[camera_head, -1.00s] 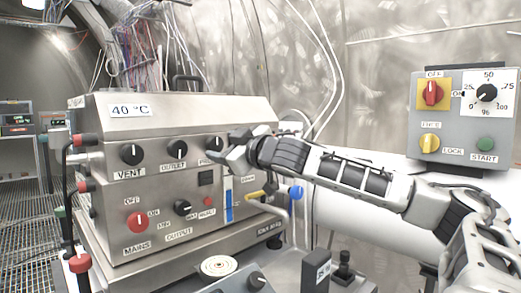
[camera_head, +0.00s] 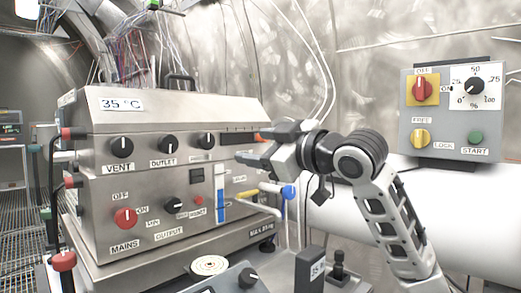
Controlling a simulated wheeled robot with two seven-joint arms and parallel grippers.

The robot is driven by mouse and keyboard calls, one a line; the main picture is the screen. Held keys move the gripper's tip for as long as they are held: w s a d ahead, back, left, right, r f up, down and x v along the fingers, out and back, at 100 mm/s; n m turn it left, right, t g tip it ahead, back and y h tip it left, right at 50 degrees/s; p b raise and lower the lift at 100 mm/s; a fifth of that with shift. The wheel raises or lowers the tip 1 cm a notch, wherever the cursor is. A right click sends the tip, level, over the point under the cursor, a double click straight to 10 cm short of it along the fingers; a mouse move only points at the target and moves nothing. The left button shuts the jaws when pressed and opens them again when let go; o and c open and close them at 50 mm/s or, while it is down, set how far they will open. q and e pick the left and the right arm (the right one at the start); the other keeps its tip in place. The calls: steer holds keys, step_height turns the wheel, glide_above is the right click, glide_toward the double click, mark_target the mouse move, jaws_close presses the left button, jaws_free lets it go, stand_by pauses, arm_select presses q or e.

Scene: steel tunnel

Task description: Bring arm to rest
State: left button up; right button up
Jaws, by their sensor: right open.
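My right arm comes in from the lower right and bends at a dark elbow-like joint. My right gripper (camera_head: 251,146) is open and empty, in front of the right part of the steel cabinet (camera_head: 105,188). Its two fingers point left towards the panel, one above the other; whether they touch the panel I cannot tell. The vent knob (camera_head: 121,147), the outlet knob (camera_head: 168,144) and a third black knob (camera_head: 206,140) stand clear to its left. The third knob's label is not readable. My left gripper is not in view.
The cabinet bears a 35 °C plate (camera_head: 122,104), a red mains knob (camera_head: 125,217) and a blue-and-white gauge (camera_head: 220,193). A yellow-handled valve and blue knob (camera_head: 288,192) sit below my gripper. A grey control box (camera_head: 438,132) is on the right; a black joystick (camera_head: 338,268) is below.

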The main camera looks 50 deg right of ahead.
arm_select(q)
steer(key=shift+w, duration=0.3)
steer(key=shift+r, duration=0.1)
